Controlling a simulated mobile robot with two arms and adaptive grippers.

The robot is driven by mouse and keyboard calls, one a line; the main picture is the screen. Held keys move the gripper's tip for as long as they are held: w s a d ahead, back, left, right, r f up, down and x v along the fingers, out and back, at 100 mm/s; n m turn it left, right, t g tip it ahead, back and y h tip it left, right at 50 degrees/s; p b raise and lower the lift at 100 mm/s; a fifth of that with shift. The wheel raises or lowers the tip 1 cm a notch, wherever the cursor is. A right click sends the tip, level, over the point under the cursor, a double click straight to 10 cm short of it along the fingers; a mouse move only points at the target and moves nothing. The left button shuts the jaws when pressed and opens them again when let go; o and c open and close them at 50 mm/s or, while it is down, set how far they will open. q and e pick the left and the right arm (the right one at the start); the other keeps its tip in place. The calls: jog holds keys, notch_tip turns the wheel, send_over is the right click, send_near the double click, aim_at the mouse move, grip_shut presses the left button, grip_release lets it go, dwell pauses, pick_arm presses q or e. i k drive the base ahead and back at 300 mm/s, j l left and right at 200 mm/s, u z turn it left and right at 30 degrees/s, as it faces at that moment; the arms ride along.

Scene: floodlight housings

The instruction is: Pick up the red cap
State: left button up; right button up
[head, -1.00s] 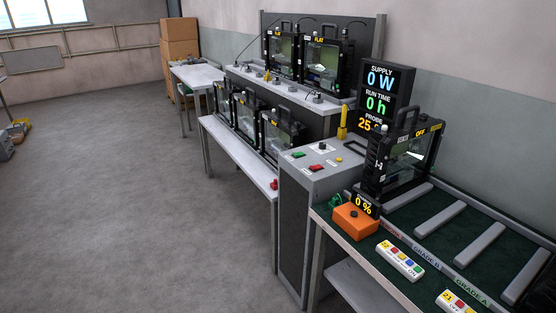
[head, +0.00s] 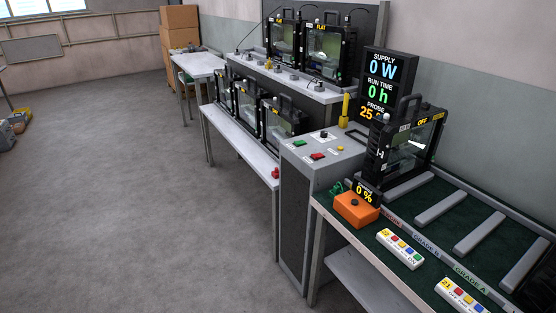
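A small red piece (head: 276,173), which looks like the red cap, sits at the near right end of the low grey bench (head: 240,143). It is close to the bench's edge, beside the grey cabinet. It is too small to make out its exact shape. Neither of my grippers shows in the head view.
The grey cabinet (head: 290,215) carries red and green buttons. To its right, a green-topped table (head: 400,207) holds a floodlight housing (head: 411,145), an orange box (head: 356,209) and white remotes (head: 400,249). Several housings stand on the low bench. The floor (head: 130,210) at left is clear.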

aim_at(276, 174)
jog(key=i+z, duration=0.1)
jog(key=z, duration=0.35)
jog(key=i+j+z, duration=0.4)
jog(key=j, duration=0.2)
jog(key=i+j+z, duration=0.4)
jog(key=j, duration=0.25)
